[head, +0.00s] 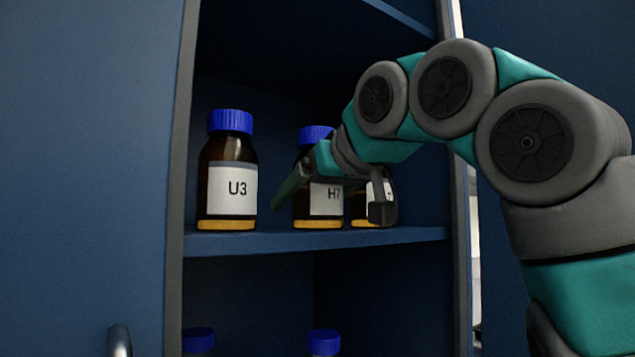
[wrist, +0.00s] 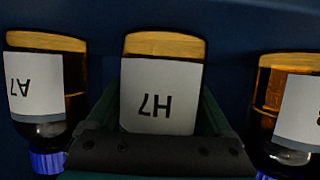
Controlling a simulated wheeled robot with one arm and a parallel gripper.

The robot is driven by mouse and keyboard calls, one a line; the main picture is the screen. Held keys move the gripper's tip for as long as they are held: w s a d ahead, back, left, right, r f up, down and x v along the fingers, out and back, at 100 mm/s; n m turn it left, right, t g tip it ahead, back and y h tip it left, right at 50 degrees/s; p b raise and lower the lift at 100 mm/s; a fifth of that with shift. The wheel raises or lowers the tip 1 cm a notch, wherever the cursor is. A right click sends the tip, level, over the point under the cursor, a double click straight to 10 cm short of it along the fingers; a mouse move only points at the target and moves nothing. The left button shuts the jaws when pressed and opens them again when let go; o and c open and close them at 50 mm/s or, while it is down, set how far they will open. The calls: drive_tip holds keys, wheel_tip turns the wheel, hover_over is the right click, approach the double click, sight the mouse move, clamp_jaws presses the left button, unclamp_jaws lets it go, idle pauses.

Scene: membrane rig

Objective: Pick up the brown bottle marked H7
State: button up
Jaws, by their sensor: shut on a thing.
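The brown bottle marked H7 (head: 326,200) has a blue cap and a white label, and it stands upright on the cabinet shelf. My gripper (head: 335,198) reaches in from the right, with a finger on each side of this bottle, and is shut on it. My gripper hides part of the bottle's upper body and label. In the wrist view, which is upside down, the H7 bottle (wrist: 160,92) sits between the two fingers (wrist: 158,115), its cap hidden behind the gripper's body. Its base looks level with the neighbouring bottles' bases.
A similar bottle marked U3 (head: 228,170) stands to the left. A bottle marked A7 (wrist: 38,85) stands on the other side, mostly hidden by my gripper in the head view. Blue-capped bottles (head: 323,342) stand on the shelf below. The shelf edge (head: 260,243) and cabinet sides enclose the space.

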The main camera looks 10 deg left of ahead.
clamp_jaws()
drive_tip(key=shift+r, duration=0.1)
drive_tip(key=shift+s+a+r+p, duration=0.1)
drive_tip(key=shift+a+r+p, duration=0.05)
drive_tip(key=shift+r+p, duration=0.9)
drive_tip(key=shift+r, duration=0.7)
